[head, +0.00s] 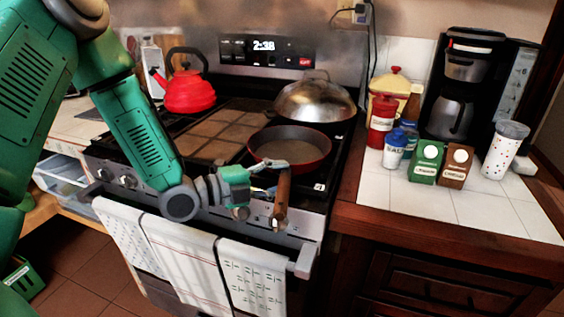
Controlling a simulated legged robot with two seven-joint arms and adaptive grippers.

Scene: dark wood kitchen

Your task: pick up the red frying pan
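The red frying pan (290,147) sits on the front right of the stove. Its rim and sides are red, its inside is dark, and its brown handle (282,199) points toward the front edge. My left gripper (272,177) is at the handle's base, close to the pan's near side. Its fingers are small and blurred against the handle, so I cannot tell whether they are open or closed on it. My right gripper is not in view.
A domed metal lid (314,101) stands behind the pan, and a red kettle (188,92) is at the back left. Towels (185,260) hang on the oven rail. The right counter (450,205) holds jars, a coffee maker (465,85) and a speckled cup (504,150); its front is clear.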

